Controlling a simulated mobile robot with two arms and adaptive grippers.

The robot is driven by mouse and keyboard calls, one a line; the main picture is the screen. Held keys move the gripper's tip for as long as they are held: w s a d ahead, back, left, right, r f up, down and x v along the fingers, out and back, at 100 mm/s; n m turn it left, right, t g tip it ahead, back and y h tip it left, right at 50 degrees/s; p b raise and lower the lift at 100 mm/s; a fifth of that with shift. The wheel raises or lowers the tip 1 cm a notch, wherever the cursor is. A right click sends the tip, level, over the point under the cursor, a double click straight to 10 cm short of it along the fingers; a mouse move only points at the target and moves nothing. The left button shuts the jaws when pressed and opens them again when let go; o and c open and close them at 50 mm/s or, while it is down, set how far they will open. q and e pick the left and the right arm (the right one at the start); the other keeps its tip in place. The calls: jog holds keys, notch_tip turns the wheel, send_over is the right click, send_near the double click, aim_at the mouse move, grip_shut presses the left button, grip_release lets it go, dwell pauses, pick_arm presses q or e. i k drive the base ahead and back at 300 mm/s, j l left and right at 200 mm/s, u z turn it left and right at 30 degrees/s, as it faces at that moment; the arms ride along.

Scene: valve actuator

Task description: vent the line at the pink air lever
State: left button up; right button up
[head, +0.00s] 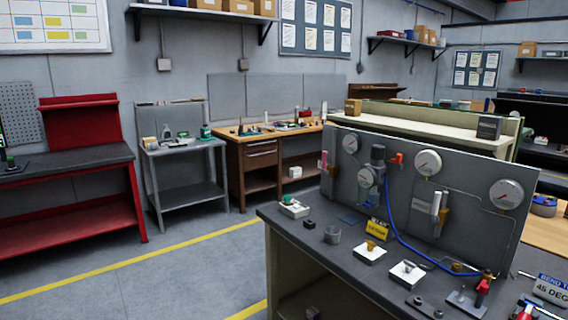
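A grey upright panel (455,170) with gauges stands on the dark workbench (345,262) at the right. A small pink part (323,160) shows at the panel's left edge; it is too small to tell whether it is the air lever. A red-orange handle (397,158) sits on the panel between the gauges. A blue hose (391,215) runs from the regulator (377,165) down to a brass fitting (486,274) near a red-handled part (482,289) on the bench. Neither of my grippers is in view.
A "45 DEG" sign (550,288) stands at the right. The floor (190,270) left of the bench is clear.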

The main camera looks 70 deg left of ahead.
aim_at(327, 172)
jog(key=u, duration=1.95)
jog(key=i+j+z, duration=0.15)
jog(key=i+j, duration=0.55)
jog(key=j, duration=0.15)
